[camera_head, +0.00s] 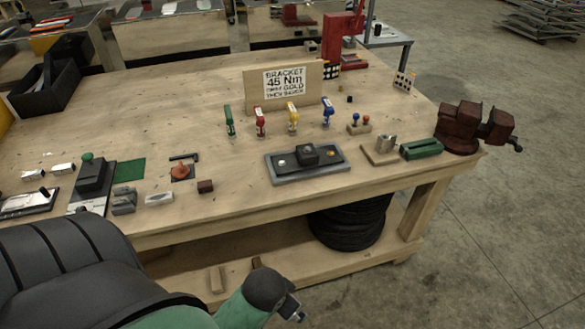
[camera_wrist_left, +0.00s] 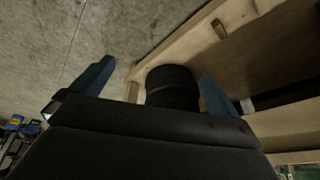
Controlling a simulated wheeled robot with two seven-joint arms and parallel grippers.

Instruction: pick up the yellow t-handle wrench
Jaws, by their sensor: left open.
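The yellow t-handle wrench (camera_head: 292,117) stands upright on the wooden workbench (camera_head: 225,200), in front of the bracket sign. It is in a row between a red one (camera_head: 260,121) and a blue one (camera_head: 327,112), with a green one (camera_head: 229,121) at the left end. My left gripper (camera_head: 297,309) is low in front of the bench, well apart from the wrench. In the left wrist view its two blue fingers (camera_wrist_left: 157,72) are spread with nothing held between them. The wrench does not show in that view. My right gripper is not in view.
The sign (camera_head: 293,86) stands behind the wrenches. A grey tray (camera_head: 330,172) with a dark block lies in front of them. A red-brown vise (camera_head: 462,125) sits at the right corner.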

